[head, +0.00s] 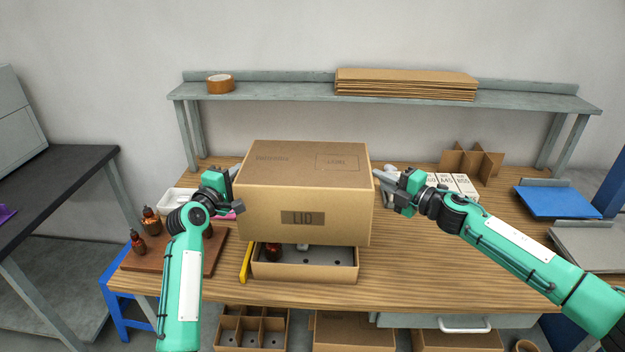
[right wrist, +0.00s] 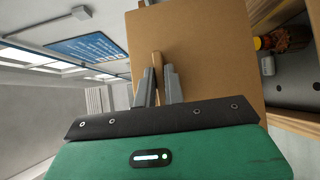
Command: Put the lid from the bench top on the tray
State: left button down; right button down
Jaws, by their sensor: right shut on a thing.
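The lid (head: 305,200), a large brown cardboard cover marked "LID", is held up above the tray (head: 305,272) and hides its back part. The tray is a low cardboard box on the bench top, with a dark bottle and a pale item showing inside. My right gripper (head: 380,174) is shut on the lid's right side; in the right wrist view its fingers (right wrist: 158,88) close on a narrow tan part at the lid (right wrist: 205,55). The tray's inside (right wrist: 297,75) shows there too, beside the lid. My left gripper (head: 234,173) is at the lid's left side; its fingertips are partly hidden.
A yellow strip (head: 246,262) lies left of the tray. Brown bottles (head: 151,221) stand on a board at left. White boxes (head: 462,185) and cardboard dividers (head: 471,161) stand at back right. A shelf (head: 290,94) spans the back. The bench right of the tray is clear.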

pick_arm(q)
jog(key=shift+w, duration=0.1)
pick_arm(e)
jog(key=shift+w, duration=0.15)
dwell(0.6)
